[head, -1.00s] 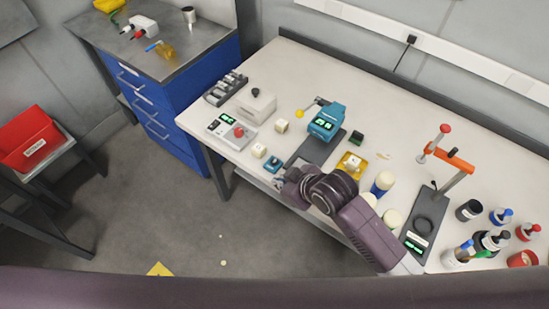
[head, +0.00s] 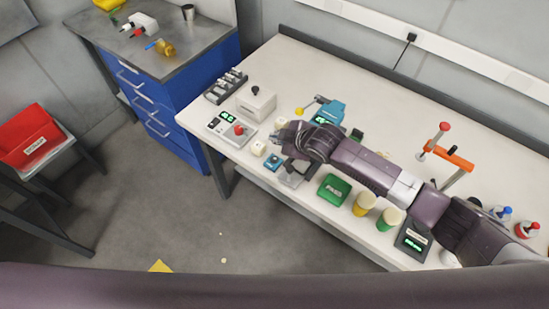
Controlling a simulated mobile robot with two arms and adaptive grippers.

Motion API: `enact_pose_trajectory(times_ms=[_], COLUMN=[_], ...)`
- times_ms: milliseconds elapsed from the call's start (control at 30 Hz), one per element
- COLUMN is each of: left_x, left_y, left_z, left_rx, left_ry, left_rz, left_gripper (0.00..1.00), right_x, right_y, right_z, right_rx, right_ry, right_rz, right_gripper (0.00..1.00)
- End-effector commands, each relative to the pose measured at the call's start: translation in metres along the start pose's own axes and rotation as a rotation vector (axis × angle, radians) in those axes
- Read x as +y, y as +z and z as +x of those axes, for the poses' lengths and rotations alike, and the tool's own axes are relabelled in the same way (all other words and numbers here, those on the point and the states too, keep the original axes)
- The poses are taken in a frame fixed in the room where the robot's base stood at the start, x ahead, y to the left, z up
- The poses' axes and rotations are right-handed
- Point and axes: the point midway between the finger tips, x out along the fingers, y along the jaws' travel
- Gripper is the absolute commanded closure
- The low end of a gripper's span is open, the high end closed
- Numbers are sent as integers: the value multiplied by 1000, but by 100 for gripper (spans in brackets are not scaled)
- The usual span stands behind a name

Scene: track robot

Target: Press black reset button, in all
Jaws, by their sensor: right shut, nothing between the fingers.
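A grey control panel (head: 220,137) near the bench's left front corner has green-lit displays (head: 222,119) and a red round button (head: 239,130). A white box (head: 263,107) behind it carries a black knob-like top (head: 255,90). I cannot tell for certain which part is the black reset button. The right arm hides part of a teal device (head: 330,112). My left gripper is not in view.
A green box (head: 335,188) and cups (head: 364,203) stand at the front edge. A black rack (head: 226,86) is behind the panel.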

Motion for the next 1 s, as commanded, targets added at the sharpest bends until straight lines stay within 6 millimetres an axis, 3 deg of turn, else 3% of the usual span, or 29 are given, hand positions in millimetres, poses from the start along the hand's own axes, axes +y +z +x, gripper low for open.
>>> enact_pose_trajectory(times_ms=[267,733,1000], left_x=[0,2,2], left_y=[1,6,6], left_z=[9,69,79], left_rx=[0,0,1], left_ry=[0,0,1], left_rz=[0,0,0], left_gripper=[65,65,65], right_x=[-5,-36,-45], right_y=[4,35,44], right_z=[6,48,61], right_rx=[0,0,0], right_ry=[0,0,0], right_rz=[1,1,1], right_gripper=[100,100,100])
